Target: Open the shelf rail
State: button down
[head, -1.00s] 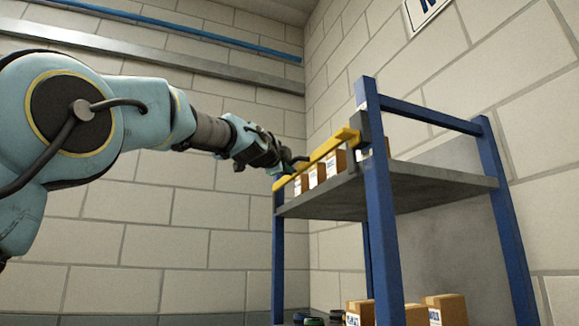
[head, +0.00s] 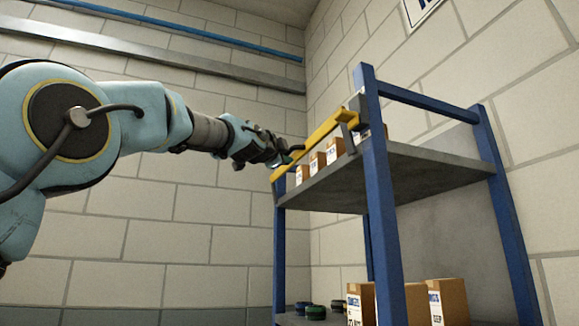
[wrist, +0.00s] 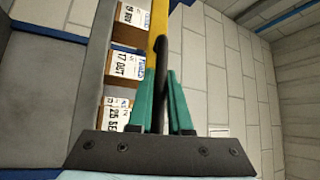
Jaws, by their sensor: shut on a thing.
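The yellow shelf rail (head: 318,143) slants along the open front of the upper shelf (head: 400,172). Its right end meets a grey bracket (head: 356,108) at the near blue post, and its free left end is lower, standing out from the shelf front. My gripper (head: 286,158) is at the rail's left part. In the wrist view my gripper (wrist: 161,80) has its two teal fingers closed around a dark bar handle (wrist: 160,55), beside the yellow rail (wrist: 156,25). The exact contact is hidden in the head view by the gripper itself.
Labelled cartons (head: 318,163) stand on the upper shelf behind the rail, also in the wrist view (wrist: 124,66). More cartons (head: 448,300) and dark round items (head: 316,312) are on the lower shelf. A blue post (head: 378,200) stands close right. The left wall area is clear.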

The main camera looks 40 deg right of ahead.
notch_tip(320, 180, down, 13)
jog(key=a+n+t+y+b, duration=0.1)
jog(key=n+t+y+b, duration=0.3)
jog(key=n, duration=1.1)
jog(key=a+n+t+y+b, duration=0.1)
jog(key=n+t+y+b, duration=0.4)
jog(key=n+t+y, duration=0.6)
jog(key=shift+w+f+n+t+y, duration=0.15)
jog(key=shift+w+n+t+y, duration=0.25)
jog(key=shift+n+t, duration=1.25)
jog(key=shift+a+n+g, duration=0.1)
jog(key=shift+n+g, duration=0.45)
jog(key=c, duration=1.1)
grip_release()
jog(key=shift+c, duration=0.2)
